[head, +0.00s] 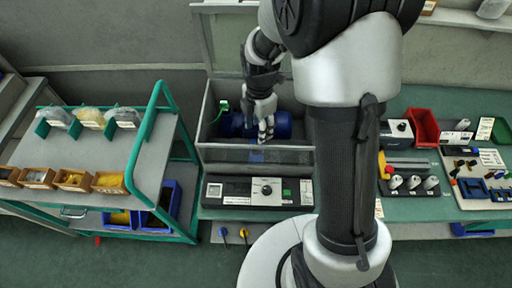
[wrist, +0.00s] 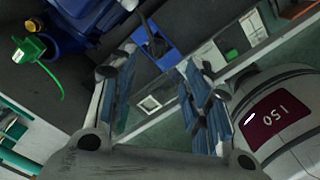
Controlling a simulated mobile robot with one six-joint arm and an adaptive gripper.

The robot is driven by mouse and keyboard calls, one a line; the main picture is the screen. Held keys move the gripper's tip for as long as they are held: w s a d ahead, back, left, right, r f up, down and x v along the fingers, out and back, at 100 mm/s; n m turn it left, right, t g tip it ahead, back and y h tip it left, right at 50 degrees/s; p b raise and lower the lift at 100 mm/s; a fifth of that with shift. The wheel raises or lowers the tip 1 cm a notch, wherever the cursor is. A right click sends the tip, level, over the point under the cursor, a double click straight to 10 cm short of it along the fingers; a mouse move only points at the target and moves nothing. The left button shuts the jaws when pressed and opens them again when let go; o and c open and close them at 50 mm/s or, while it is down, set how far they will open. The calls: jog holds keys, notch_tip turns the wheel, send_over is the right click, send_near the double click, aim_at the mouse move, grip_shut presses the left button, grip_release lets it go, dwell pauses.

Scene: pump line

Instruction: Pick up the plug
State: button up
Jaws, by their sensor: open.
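I cannot tell for sure which thing is the plug. A bright green piece with a thin green cord (wrist: 28,50) lies at the upper left of the wrist view, beside a blue motor-like body (wrist: 85,20). The green piece (head: 223,106) also shows in the head view, at the left wall of the open grey box. A small blue block with a dark piece on it (wrist: 155,45) shows beyond my fingertips. My gripper (head: 265,134) points down over the box, in front of the blue body (head: 283,125). In the wrist view my gripper (wrist: 158,62) is open, with nothing between the fingers.
The box's front wall (head: 255,153) stands close to my gripper. A trolley with bins (head: 150,150) is at left. A bench with a red bin (head: 424,127) is at right.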

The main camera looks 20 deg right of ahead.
send_over(257, 144)
jog(key=f, duration=0.4)
jog(key=shift+s+d+b, duration=0.15)
jog(key=shift+s+b, duration=0.2)
jog(key=shift+b, duration=0.05)
jog(key=shift+w+a+f+b, duration=0.15)
jog(key=shift+f+b, duration=0.3)
jog(key=shift+f, duration=0.95)
jog(key=shift+a+f+b, duration=0.1)
jog(key=shift+f+b, duration=0.3)
jog(key=shift+f, duration=1)
jog(key=shift+c, duration=0.5)
grip_shut()
